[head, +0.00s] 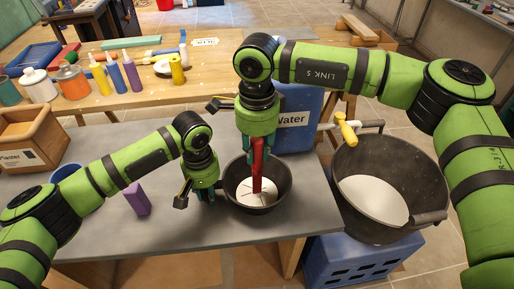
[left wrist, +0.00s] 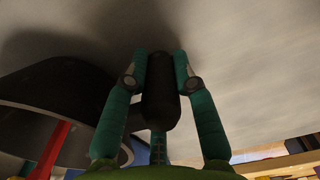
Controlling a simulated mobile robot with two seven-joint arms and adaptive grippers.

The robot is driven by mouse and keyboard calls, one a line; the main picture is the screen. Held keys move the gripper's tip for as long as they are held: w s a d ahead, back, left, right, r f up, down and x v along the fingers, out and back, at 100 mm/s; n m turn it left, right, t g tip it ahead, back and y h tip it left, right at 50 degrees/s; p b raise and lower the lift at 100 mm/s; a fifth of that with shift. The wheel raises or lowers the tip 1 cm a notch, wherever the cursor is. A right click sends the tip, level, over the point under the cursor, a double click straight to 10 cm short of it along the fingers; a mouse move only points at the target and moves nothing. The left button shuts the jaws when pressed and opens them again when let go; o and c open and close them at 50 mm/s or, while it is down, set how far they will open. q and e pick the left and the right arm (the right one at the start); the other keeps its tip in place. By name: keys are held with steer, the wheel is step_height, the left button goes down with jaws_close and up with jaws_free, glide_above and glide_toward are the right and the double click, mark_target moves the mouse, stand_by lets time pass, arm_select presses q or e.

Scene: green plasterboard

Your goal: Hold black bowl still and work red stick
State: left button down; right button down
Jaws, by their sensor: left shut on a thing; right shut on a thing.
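The black bowl (head: 262,208) stands on the grey table near its front edge, with white material (head: 270,190) inside. It also shows in the left wrist view (left wrist: 60,90) at left. My left gripper (head: 207,197) is at the bowl's left side. In the left wrist view its fingers (left wrist: 158,70) are shut on a rounded black part (left wrist: 160,100), seemingly the bowl's grip. My right gripper (head: 256,143) is above the bowl, shut on the red stick (head: 257,182). The stick is near upright, its lower end in the white material. It also shows in the left wrist view (left wrist: 53,148).
A purple block (head: 137,198) lies left of the bowl. A blue water container (head: 293,118) stands behind it. A large black tub (head: 395,165) on a blue crate (head: 365,259) is at right. The wooden bench behind holds bottles and jars (head: 73,82).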

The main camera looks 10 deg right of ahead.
steer(key=shift+r, duration=5)
stand_by(1.5)
arm_select(q)
steer(key=c, duration=0.9)
jaws_free()
steer(key=shift+c, duration=0.2)
